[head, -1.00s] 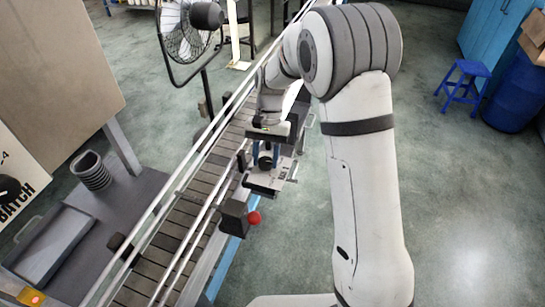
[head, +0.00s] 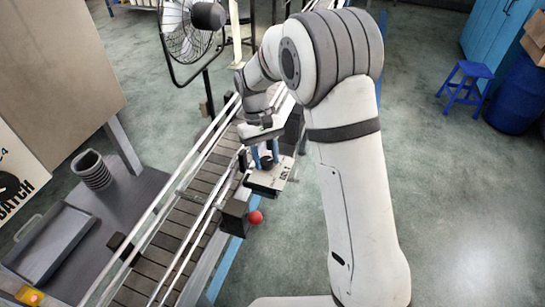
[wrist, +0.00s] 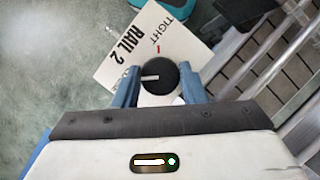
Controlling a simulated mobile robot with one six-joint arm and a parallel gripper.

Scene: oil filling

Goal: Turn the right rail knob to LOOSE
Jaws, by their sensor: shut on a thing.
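The right rail knob is a round black knob (wrist: 158,78) with a white pointer line, on a white plate (wrist: 112,76) marked RAIL 2. In the wrist view its pointer aims left. The word TIGHT and a small red mark lie above the knob; no LOOSE mark shows. My gripper (wrist: 160,82) has its blue fingers on either side of the knob, shut on it. In the head view my gripper (head: 266,155) reaches down to the plate (head: 265,183) beside the conveyor, and the knob is mostly hidden between the fingers.
The slatted conveyor (head: 172,235) with metal side rails runs beside the plate. A dark box (head: 234,217) with a red ball knob (head: 256,217) is just in front of it.

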